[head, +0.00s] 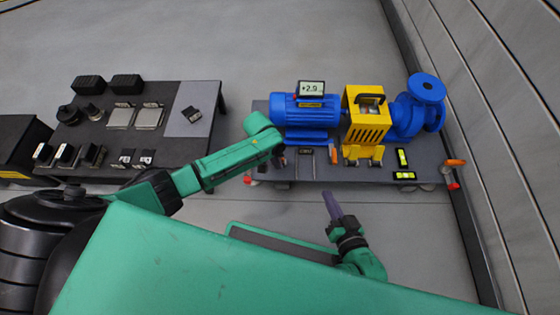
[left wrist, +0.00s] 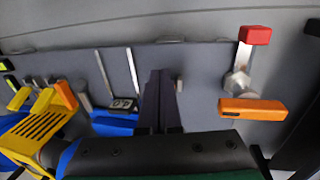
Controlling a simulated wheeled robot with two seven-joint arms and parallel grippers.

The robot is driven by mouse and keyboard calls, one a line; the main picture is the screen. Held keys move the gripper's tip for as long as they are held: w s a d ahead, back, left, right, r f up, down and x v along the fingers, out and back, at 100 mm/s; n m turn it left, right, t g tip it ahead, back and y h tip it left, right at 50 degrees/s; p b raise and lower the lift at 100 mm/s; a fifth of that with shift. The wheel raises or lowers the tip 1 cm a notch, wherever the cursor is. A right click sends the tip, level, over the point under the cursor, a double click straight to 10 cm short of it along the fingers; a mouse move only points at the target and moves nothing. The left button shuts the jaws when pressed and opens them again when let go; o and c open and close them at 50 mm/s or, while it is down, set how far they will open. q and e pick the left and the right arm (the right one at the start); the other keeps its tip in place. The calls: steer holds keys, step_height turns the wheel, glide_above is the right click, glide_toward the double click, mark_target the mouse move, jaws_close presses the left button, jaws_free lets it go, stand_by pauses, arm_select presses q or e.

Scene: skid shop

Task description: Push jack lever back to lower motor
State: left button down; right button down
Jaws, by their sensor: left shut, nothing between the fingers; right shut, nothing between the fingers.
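The blue motor (head: 300,132) sits on the left part of a grey skid, with a display (head: 311,88) reading +2.9 above it. My right gripper (head: 332,205) is shut and empty in front of the skid.
A yellow guard (head: 366,122) and blue pump (head: 415,108) stand right of the motor. A dark table (head: 205,95) with small parts stands at left. Floor shows between table and skid.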

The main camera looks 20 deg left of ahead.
arm_select(q)
steer(key=shift+w+a, duration=0.15)
steer(key=shift+w, duration=0.35)
